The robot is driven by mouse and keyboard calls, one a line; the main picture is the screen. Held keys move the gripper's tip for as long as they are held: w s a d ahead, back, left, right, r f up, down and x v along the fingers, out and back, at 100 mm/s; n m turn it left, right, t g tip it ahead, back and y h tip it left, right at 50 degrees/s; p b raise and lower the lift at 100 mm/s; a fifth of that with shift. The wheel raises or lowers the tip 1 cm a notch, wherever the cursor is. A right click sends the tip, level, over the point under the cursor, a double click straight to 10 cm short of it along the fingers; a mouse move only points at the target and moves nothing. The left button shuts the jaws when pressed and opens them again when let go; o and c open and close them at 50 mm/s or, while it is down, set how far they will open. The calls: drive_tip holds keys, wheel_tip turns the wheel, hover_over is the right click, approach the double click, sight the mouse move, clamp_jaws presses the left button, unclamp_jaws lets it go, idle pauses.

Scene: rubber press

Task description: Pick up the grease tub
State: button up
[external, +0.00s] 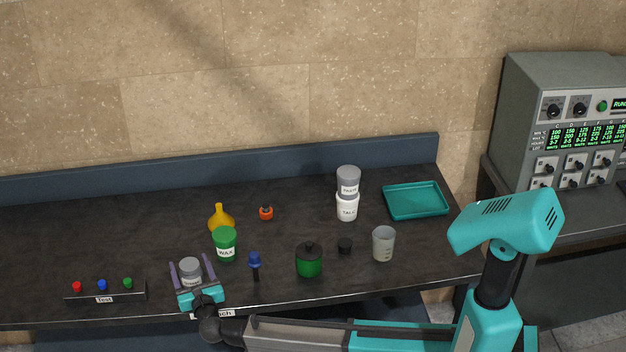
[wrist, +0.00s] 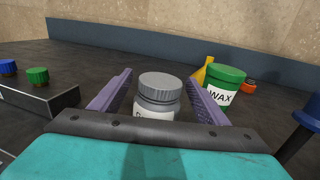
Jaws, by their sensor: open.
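A small tub with a grey lid (external: 189,266), seemingly the grease tub, stands upright near the bench's front edge. In the wrist view the tub (wrist: 158,92) has a white label, mostly hidden behind my gripper's body, so I cannot read it. My gripper (external: 191,261) is open, with one purple finger on each side of the tub. In the wrist view my gripper (wrist: 160,77) shows a gap between each finger and the tub. The tub rests on the dark bench top (external: 330,282).
The green-lidded wax tub (external: 225,246) stands just right and behind, with a yellow funnel-shaped item (external: 221,219) behind it. A blue-topped tool (external: 255,262) stands to the right. A button box (external: 105,293) lies left. A grey-lidded tub (external: 348,180) sits on the talc tub (external: 347,208).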

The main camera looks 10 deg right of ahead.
idle(0.5)
drive_tip(key=c, duration=1.4)
drive_tip(key=shift+r, duration=0.15)
drive_tip(key=shift+r+b, duration=0.3)
drive_tip(key=shift+r, duration=1.4)
drive_tip(key=s+d+b, duration=0.1)
drive_tip(key=s+d, duration=0.2)
drive_tip(key=d, duration=0.1)
drive_tip(key=s+d+r+b, duration=0.1)
drive_tip(key=s+d, duration=0.2)
drive_tip(key=d, duration=0.1)
drive_tip(key=s+d+b, duration=0.1)
drive_tip(key=s+d, duration=0.2)
drive_tip(key=d, duration=0.1)
drive_tip(key=shift+s+d+r, duration=0.2)
drive_tip(key=shift+s+d, duration=0.15)
drive_tip(key=shift+d, duration=0.05)
